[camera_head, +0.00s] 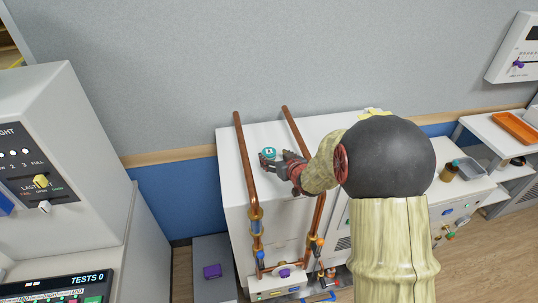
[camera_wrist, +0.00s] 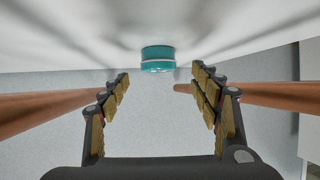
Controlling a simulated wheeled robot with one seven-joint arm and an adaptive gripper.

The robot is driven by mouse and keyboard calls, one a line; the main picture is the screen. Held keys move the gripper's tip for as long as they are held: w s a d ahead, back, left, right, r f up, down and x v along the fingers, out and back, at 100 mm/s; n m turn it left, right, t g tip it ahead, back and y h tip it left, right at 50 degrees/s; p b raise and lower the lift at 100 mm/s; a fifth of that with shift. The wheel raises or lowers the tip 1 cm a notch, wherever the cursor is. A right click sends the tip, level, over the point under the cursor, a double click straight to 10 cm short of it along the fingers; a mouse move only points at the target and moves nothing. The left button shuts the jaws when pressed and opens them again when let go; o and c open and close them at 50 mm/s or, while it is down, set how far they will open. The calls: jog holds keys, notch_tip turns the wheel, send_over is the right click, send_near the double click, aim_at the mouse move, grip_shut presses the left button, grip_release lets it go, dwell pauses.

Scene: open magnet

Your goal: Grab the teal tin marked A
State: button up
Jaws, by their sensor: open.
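The teal tin (camera_head: 269,153) stands on the white top of the cabinet (camera_head: 240,142) between two copper pipes. Its lid carries a pale label with a dark mark too small to read. My gripper (camera_head: 273,160) is open at the tin's near side. In the wrist view the teal tin (camera_wrist: 157,60) shows a pale band and sits just beyond the fingertips, roughly centred between them. My gripper (camera_wrist: 162,80) has its padded fingers spread wide, with nothing between them. The tin looks apart from both fingers.
A copper pipe (camera_head: 245,170) rises left of the tin, another (camera_head: 296,132) right of it. In the wrist view pipes (camera_wrist: 40,110) flank both fingers. A grey wall (camera_head: 200,70) stands behind. An orange tray (camera_head: 515,127) and a brown jar (camera_head: 447,172) are far right.

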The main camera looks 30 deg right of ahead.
aim_at(270, 152)
jog(key=x, duration=0.4)
jog(key=shift+w+d+f+b, duration=0.1)
jog(key=shift+w+b, duration=0.25)
jog(key=shift+b, duration=0.05)
jog(key=shift+c, duration=0.2)
jog(key=c, duration=1.1)
jog(key=shift+c, duration=0.5)
